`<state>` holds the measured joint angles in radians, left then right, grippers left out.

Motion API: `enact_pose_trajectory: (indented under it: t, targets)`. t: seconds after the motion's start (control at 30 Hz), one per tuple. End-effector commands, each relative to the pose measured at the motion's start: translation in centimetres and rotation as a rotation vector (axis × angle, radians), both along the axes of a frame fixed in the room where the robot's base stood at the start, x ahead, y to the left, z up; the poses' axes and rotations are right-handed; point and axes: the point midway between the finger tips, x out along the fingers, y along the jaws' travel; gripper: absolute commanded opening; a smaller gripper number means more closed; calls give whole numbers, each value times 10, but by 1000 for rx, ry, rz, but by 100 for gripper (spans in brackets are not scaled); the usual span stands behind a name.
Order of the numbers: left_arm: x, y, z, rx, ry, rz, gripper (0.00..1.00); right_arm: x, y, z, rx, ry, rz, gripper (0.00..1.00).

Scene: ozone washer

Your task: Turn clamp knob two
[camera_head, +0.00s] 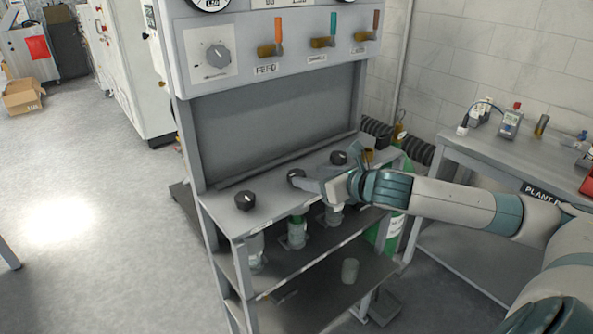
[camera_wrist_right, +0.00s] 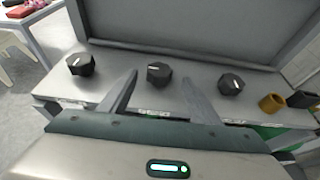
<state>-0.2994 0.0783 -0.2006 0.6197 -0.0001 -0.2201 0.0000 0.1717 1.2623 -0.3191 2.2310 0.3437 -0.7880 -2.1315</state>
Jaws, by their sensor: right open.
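Three black clamp knobs stand in a row on the grey bench shelf: a left one (camera_head: 245,200), a middle one (camera_head: 296,174) and a right one (camera_head: 338,158). My right gripper (camera_head: 322,165) is open at the shelf, with nothing held. In the right wrist view its two fingers (camera_wrist_right: 160,80) are spread on either side of the middle knob (camera_wrist_right: 159,73), which sits at or just beyond the tips. Contact cannot be told. White marks show on the left knob (camera_wrist_right: 80,64), middle knob and right knob (camera_wrist_right: 231,84). My left gripper is out of view.
The panel above has a dial (camera_head: 217,56) and three coloured-handle valves (camera_head: 278,38). Bottles (camera_head: 297,233) stand under the knobs. A brass fitting (camera_wrist_right: 272,103) is right of the right knob. A side table (camera_head: 470,150) with instruments is at right. Open floor lies left.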

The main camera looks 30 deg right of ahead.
Motion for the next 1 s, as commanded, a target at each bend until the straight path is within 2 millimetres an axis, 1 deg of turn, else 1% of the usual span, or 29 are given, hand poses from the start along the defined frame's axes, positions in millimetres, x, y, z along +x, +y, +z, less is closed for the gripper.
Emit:
enact_pose_trajectory:
  t: [0.03,0.5,0.7,1.0]
  targets:
    - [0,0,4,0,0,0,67,6,0,0,4,-2,-2,57]
    - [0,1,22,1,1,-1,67,59,5,-23,3,0,-1,57]
    - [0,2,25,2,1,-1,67,71,7,-29,2,0,1,57]
    - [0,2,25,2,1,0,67,73,6,-31,-1,1,1,57]
